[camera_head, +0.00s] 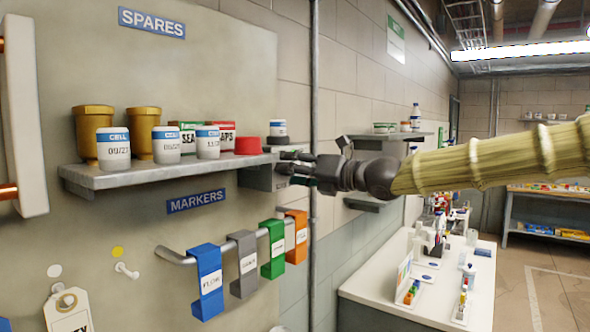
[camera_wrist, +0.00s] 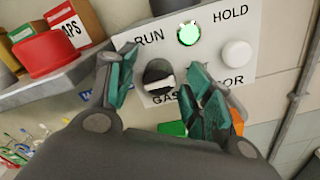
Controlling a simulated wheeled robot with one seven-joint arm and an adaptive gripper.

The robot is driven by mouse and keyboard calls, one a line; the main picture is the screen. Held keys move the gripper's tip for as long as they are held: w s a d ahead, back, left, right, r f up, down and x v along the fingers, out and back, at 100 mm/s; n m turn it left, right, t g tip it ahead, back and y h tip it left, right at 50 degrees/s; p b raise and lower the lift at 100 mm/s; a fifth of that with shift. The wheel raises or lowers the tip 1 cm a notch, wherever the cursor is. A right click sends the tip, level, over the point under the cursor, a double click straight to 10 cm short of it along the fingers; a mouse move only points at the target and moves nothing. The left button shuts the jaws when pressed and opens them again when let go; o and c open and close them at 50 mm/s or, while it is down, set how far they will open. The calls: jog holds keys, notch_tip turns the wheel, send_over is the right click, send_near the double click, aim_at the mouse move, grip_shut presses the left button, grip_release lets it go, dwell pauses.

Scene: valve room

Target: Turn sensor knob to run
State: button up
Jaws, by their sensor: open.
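The sensor knob (camera_wrist: 158,74) is round and black with a white pointer bar, in the wrist view. It sits on a white panel (camera_wrist: 212,70) reading RUN at upper left, HOLD at upper right and GAS SENSOR below, partly covered. The bar lies nearly level in the picture, its clearer end to the right, not toward the RUN word. My gripper (camera_wrist: 163,76) is open, one teal-padded finger on each side of the knob. I cannot tell whether either touches it. In the head view my gripper (camera_head: 288,170) is by the shelf's right end; the knob is hidden there.
A lit green lamp (camera_wrist: 189,34) and a white round button (camera_wrist: 236,54) are on the panel. The shelf (camera_head: 150,174) with jars, boxes and a red cap (camera_head: 248,146) is close to my gripper's left. Coloured marker tags (camera_head: 272,248) hang below.

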jog(key=c, duration=1)
jog(key=shift+f+b, duration=0.1)
jog(key=shift+b, duration=0.25)
jog(key=shift+s+a+n+b, duration=0.1)
jog(key=shift+n+b, duration=6.95)
jog(key=shift+n, duration=1.95)
